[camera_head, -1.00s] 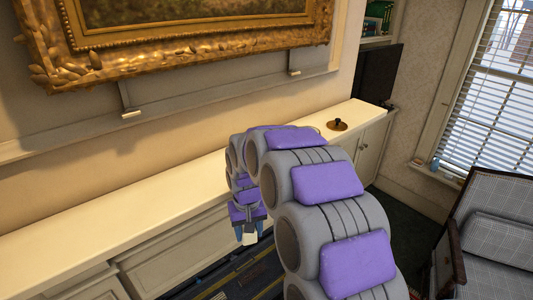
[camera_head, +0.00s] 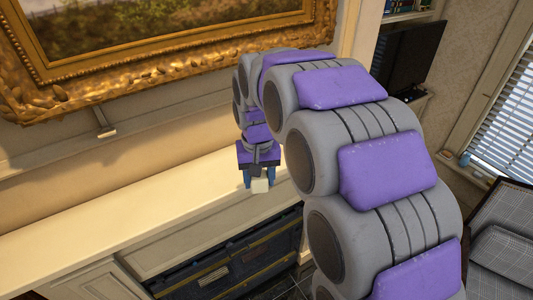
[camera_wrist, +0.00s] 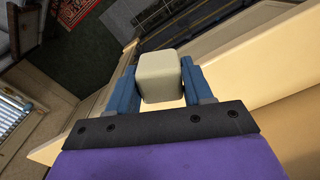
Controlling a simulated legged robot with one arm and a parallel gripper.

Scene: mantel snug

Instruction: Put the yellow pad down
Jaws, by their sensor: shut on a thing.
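The pad looks pale cream, a small block with rounded edges. In the head view the pad (camera_head: 260,186) shows at the end of my arm, against the cream counter top (camera_head: 150,212) close to its front edge. My gripper (camera_head: 261,177) points down and is shut on the pad. In the wrist view the pad (camera_wrist: 160,77) sits between the two blue fingers of my gripper (camera_wrist: 160,88), with the counter behind and to the right. I cannot tell how much gap lies between pad and counter.
The counter top around the pad is bare. A dark blue chest (camera_head: 235,262) stands below the counter front. A gilt-framed painting (camera_head: 150,62) hangs above. A black screen (camera_head: 412,58) and a plaid armchair (camera_head: 497,250) are at the right.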

